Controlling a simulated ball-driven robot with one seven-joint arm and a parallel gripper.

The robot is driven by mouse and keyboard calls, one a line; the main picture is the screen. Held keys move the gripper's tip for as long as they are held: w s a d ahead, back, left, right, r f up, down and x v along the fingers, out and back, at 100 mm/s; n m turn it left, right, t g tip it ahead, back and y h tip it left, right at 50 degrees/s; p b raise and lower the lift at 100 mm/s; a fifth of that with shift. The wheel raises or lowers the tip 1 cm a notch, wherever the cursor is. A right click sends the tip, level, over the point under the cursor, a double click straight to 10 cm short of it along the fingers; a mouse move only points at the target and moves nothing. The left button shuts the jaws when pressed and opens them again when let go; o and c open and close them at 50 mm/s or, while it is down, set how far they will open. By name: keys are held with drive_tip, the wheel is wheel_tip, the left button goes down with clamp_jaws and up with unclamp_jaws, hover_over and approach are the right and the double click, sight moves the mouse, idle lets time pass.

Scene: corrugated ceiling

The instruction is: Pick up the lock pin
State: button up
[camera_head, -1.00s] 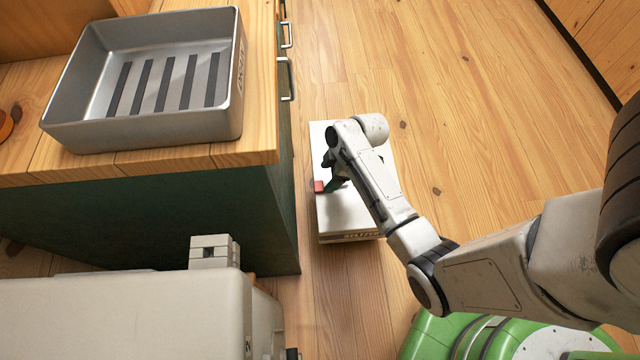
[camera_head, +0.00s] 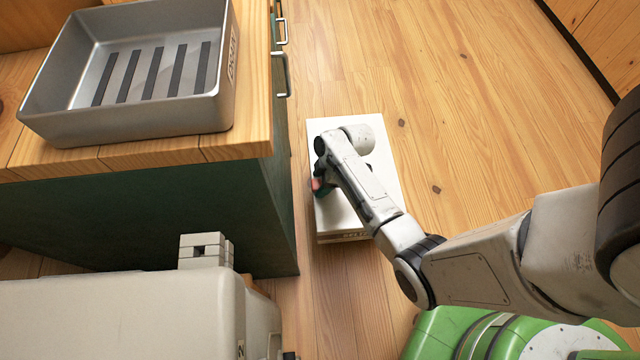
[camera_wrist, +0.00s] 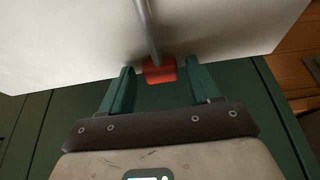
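The lock pin (camera_wrist: 160,69) has a red block-shaped head and a thin grey shaft. In the wrist view the shaft runs up and away from the head over a white surface. My gripper (camera_wrist: 163,73) is open, with one green finger on each side of the red head and a visible gap on both sides. In the head view only a bit of the red head (camera_head: 317,186) shows beside my gripper (camera_head: 324,178); my arm hides the rest of the pin.
A white box (camera_head: 335,222) stands on the wooden floor under my gripper. A green cabinet (camera_head: 150,225) is close on the left, with a grey metal tray (camera_head: 135,125) on its wooden top. A pale case (camera_head: 110,315) lies at lower left. Floor to the right is clear.

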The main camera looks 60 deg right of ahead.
drive_tip(key=c, duration=0.9)
